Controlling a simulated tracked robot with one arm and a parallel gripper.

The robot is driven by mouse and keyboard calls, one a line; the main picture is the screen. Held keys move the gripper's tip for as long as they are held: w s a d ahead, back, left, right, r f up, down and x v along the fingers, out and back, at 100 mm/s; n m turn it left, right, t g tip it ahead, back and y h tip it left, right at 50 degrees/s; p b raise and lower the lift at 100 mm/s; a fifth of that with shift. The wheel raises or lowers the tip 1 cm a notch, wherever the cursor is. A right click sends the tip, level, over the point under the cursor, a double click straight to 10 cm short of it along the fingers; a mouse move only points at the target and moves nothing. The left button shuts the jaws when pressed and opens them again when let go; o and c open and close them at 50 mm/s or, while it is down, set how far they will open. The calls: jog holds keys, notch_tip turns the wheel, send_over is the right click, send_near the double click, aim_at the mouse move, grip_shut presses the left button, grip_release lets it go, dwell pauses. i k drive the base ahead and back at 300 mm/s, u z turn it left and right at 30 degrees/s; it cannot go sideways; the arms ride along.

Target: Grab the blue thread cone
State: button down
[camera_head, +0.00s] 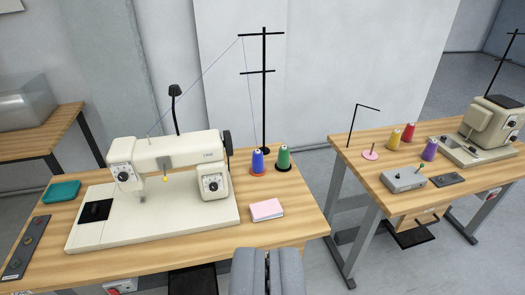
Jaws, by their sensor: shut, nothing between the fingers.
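The blue thread cone (258,161) stands upright on an orange-red base at the back right of the near sewing table (290,222). It is just left of a green thread cone (283,158) and beside the foot of a black thread stand. My gripper (268,252) is at the bottom middle of the view, in front of the table's front edge. Its two grey fingers are together with nothing between them. It is well apart from the blue cone, which is in plain view.
A cream sewing machine (165,170) fills the table's left and middle. The tall black thread stand (264,95) rises behind the cones. A pink pad (266,209) lies in front of them. A second table (375,178) at right holds more cones and a machine.

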aim_at(258, 166)
jog(key=z, duration=0.55)
jog(key=i, duration=2.05)
jog(key=u, duration=0.5)
